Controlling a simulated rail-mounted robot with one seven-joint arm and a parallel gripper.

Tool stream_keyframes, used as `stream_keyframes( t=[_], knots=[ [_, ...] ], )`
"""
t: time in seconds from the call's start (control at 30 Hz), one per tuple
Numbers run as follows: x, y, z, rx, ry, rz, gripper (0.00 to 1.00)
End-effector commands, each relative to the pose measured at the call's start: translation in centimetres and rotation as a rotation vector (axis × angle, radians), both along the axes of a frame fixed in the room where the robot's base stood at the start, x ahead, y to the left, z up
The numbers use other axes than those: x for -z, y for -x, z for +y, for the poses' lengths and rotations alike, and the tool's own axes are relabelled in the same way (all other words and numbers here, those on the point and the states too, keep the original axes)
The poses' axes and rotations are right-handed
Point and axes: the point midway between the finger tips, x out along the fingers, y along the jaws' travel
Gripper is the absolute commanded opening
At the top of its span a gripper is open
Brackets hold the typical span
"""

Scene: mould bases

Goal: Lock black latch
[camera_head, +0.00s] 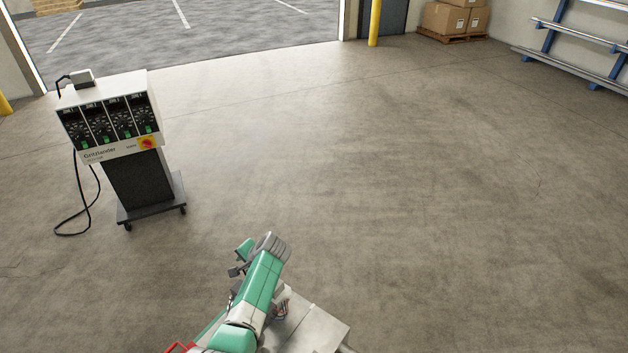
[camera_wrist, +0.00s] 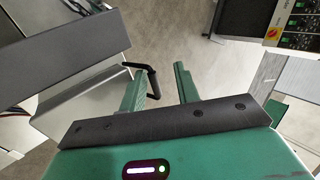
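My gripper (camera_wrist: 161,72) shows its two green fingers in the wrist view, spread apart with bare floor between them, and I see nothing held. A black bent bar (camera_wrist: 150,76), like a handle or latch, is just by the left finger, beside a grey block (camera_wrist: 60,65). I cannot tell whether this bar is the black latch or whether the finger touches it. In the head view my green arm is at the bottom middle, and no latch can be made out there.
A white control box (camera_head: 107,115) with several black dials stands on a dark wheeled cart at the left; the box also shows in the wrist view (camera_wrist: 292,22). Cardboard boxes (camera_head: 447,18) and a blue shelf rack (camera_head: 575,55) are far off. The middle floor is clear.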

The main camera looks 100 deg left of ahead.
Motion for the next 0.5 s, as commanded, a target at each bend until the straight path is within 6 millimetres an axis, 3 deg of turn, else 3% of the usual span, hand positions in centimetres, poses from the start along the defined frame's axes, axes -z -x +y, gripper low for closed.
stream_keyframes(
  t=[0.1,0.3,0.5],
  knots=[
    [0.2,1.2,0.7,-0.006,0.083,-0.160,0.32],
    [2.7,2.6,1.6,-0.005,0.244,-0.449,0.32],
    [3.5,3.2,1.9,-0.002,0.342,-0.624,0.32]
  ],
)
